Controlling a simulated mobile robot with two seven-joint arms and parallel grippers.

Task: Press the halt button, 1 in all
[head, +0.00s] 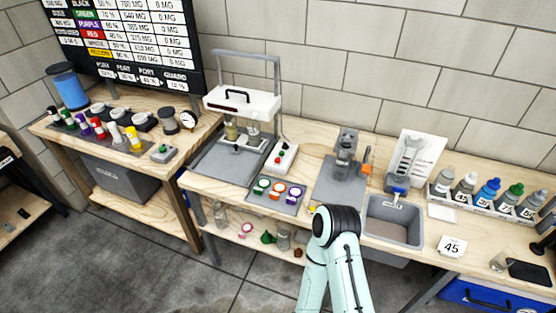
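A small pale control box (282,155) lies on the bench just right of the white-topped press (242,103). It carries small red and green buttons, too small here to read any label. A second small grey box (164,153) with a green button sits on the left bench's front corner. I cannot tell from lettering which button is the halt button. One of my arms rises from the bottom right of centre, with its black joint in front of the bench edge. Neither gripper shows in the head view.
A tray with coloured rings (275,196) lies in front of the control box. A grey basin (393,222), a grey stand (345,153) and a rack of bottles (485,201) stand to the right. Jars and small items lie on the lower shelf. Free floor shows at the lower left.

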